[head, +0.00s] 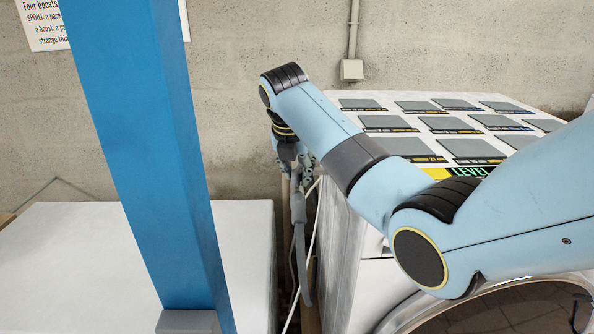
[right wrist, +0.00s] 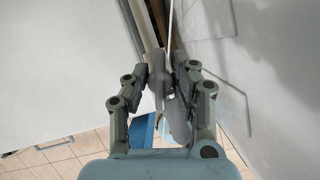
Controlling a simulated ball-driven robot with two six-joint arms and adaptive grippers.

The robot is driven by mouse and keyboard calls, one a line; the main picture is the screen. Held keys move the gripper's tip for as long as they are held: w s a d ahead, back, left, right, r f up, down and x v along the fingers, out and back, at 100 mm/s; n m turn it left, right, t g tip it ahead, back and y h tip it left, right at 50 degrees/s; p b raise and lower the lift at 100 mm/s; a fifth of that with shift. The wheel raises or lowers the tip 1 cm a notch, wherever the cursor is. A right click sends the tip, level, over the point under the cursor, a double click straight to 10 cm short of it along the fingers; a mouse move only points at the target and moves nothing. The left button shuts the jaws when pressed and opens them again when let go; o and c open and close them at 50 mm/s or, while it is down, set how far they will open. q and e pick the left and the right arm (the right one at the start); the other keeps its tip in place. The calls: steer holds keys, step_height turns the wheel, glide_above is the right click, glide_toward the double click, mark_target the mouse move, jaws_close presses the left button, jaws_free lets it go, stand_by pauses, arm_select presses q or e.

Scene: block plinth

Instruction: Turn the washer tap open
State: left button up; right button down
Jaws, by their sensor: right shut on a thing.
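My right gripper (head: 302,165) reaches down into the narrow gap behind and beside the white washer (head: 338,235). In the right wrist view its two fingers (right wrist: 171,88) are closed on a grey part, seemingly the washer tap (right wrist: 179,118). My fingers and wrist hide much of it, so I cannot tell how far its handle is turned. In the head view a grey hose (head: 299,230) hangs below the gripper. My left gripper is not in view.
A white cabinet-like block (head: 243,245) stands left of the gap. A thin white cord (head: 292,265) runs down the gap. A concrete wall (head: 235,100) closes the back.

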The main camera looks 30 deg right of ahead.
steer(key=shift+n+t, duration=0.3)
steer(key=shift+n, duration=0.5)
steer(key=shift+y, duration=0.3)
steer(key=c, duration=1.1)
jaws_free()
steer(key=v, duration=1.2)
